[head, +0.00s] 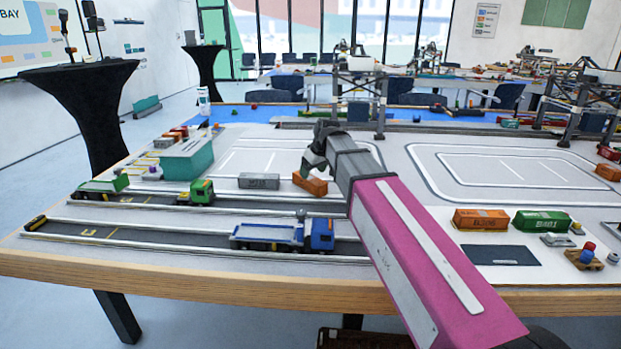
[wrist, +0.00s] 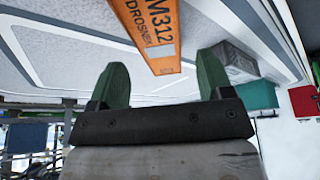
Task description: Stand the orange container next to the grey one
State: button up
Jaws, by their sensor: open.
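The orange container (head: 311,185) stands on the white board in the head view, a short gap to the right of the grey container (head: 259,181). My gripper (head: 309,168) is at the orange container, its jaws open. In the wrist view the orange container (wrist: 150,30), with black lettering, fills the upper middle, its near end between or just beyond the two green fingertips (wrist: 160,75). I cannot tell whether they touch it. The grey container (wrist: 236,62) shows beyond the right finger. My arm hides part of the board behind the orange container.
A teal block (head: 187,158) stands left of the grey container. A green truck (head: 198,192) and a blue truck (head: 283,234) are on lanes in front. Another orange container (head: 481,219) and a green container (head: 541,222) stand at right. Gantry cranes (head: 590,105) stand behind.

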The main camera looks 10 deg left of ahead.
jog(key=v, duration=0.7)
jog(key=shift+r, duration=0.15)
jog(key=shift+s, duration=0.1)
